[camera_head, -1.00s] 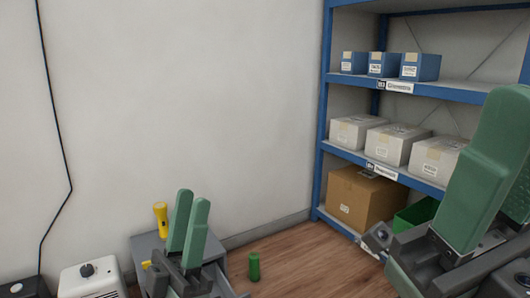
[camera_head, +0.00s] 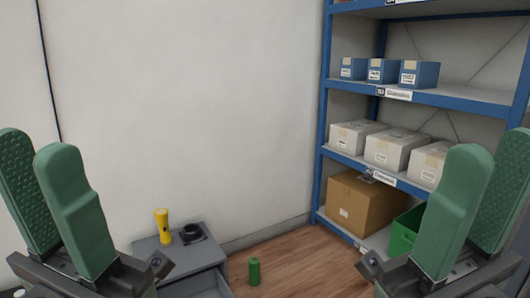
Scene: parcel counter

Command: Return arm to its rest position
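My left gripper (camera_head: 36,142) is raised at the left edge of the head view. Its two green fingers stand upright and apart, with a textured inner pad showing, and nothing is between them. My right gripper (camera_head: 492,142) is raised at the right edge in a roughly mirrored pose. Its green fingers also stand apart and empty, in front of the lower right part of the shelving. Neither gripper appears to touch anything.
A grey drawer cabinet (camera_head: 205,258) holds a yellow flashlight (camera_head: 162,226) and a dark object (camera_head: 192,233). A green cylinder (camera_head: 254,271) stands on the wooden floor. Blue shelving (camera_head: 323,140) at right holds boxes, including a cardboard box (camera_head: 362,201), and a green bin (camera_head: 404,236).

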